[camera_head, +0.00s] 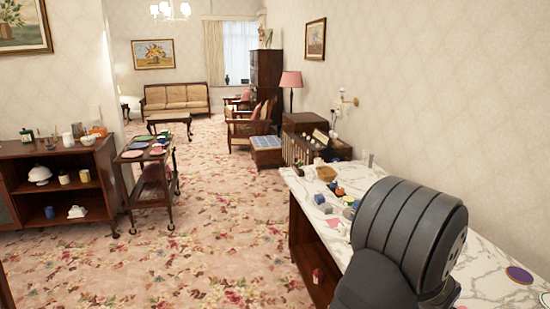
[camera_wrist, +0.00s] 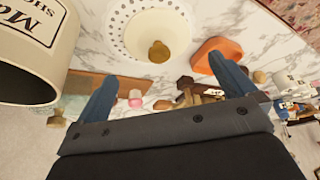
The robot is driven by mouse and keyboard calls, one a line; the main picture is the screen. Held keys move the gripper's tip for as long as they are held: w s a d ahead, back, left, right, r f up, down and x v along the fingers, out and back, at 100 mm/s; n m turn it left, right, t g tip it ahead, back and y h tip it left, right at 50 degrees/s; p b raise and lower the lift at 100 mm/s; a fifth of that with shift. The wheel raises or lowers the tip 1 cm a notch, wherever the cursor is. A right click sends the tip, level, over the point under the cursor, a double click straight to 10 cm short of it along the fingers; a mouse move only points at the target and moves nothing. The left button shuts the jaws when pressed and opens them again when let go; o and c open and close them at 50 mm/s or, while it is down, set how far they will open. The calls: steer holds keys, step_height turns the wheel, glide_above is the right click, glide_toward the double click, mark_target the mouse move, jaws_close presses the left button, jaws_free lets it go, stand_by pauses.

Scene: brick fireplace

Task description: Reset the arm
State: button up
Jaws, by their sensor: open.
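My gripper (camera_wrist: 166,88) shows in the wrist view with its two blue-grey fingers spread wide apart. Nothing appears to be held between them; small items seen between the fingers look to lie beyond them. In the head view my dark grey arm (camera_head: 405,235) is at the right, above the marble-topped counter (camera_head: 490,255). The gripper itself is hidden in that view.
In the wrist view, a cream lettered canister (camera_wrist: 35,50) is close at the left. A white perforated dish (camera_wrist: 122,32), an orange item (camera_wrist: 217,52) and a wooden board (camera_wrist: 105,84) lie beyond. A trolley (camera_head: 150,160) stands across the open carpet.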

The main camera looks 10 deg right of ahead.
steer(key=x, duration=0.5)
steer(key=shift+f, duration=0.4)
step_height(320, 180, up, 11)
steer(key=s+a+r+m+g, duration=0.15)
steer(key=s+r, duration=0.35)
steer(key=s, duration=0.8)
steer(key=s+a+r+m, duration=0.15)
steer(key=s+r, duration=0.25)
steer(key=s, duration=0.8)
steer(key=w+d+f, duration=0.4)
steer(key=w+f, duration=0.2)
steer(key=w, duration=0.4)
steer(key=shift+w+f+h, duration=0.25)
steer(key=shift+w+h, duration=0.05)
